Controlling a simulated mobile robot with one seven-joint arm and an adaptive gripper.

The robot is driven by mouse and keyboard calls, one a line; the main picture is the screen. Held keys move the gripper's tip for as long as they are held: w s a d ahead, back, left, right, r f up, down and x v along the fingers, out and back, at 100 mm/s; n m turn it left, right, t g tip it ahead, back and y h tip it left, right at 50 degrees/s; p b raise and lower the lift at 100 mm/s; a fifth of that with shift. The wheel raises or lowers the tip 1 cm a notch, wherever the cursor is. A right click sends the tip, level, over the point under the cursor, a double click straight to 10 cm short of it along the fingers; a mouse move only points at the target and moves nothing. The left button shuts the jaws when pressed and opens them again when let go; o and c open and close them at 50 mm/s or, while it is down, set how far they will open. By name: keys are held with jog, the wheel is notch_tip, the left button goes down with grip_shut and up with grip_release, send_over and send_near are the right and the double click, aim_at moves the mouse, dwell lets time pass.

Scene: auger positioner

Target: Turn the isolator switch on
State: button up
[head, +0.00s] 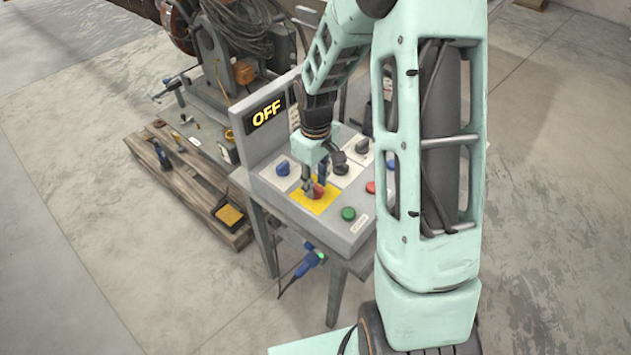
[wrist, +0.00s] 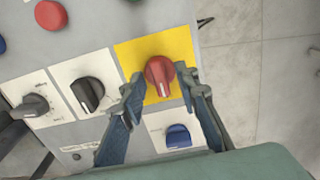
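The isolator switch, a red rotary knob (head: 319,192) on a yellow plate (head: 311,203), sits on the sloping top of a grey control panel (head: 348,226). A sign (head: 266,113) at the back of the panel reads OFF. My gripper (head: 314,187) points down at the red knob and partly hides it. In the wrist view the knob (wrist: 160,72) lies between the tips of my open gripper (wrist: 163,82), one finger on each side. A narrow gap shows beside the knob, and I see no firm contact.
A blue knob (wrist: 178,136) and black knobs (wrist: 89,93) on white plates sit close to the red one. A green button (head: 348,214) and a red button (wrist: 51,15) are also on the panel.

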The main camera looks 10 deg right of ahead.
grip_shut()
jog(key=m+b, duration=0.2)
jog(key=m, duration=0.1)
jog(key=shift+f+m, duration=0.1)
jog(key=shift+m, duration=0.2)
jog(key=m+b, duration=0.1)
jog(key=m, duration=0.2)
jog(key=shift+m+b, duration=0.3)
jog(key=shift+b, duration=0.05)
jog(key=m+b, duration=0.1)
jog(key=m, duration=0.9)
jog(key=shift+m, duration=0.4)
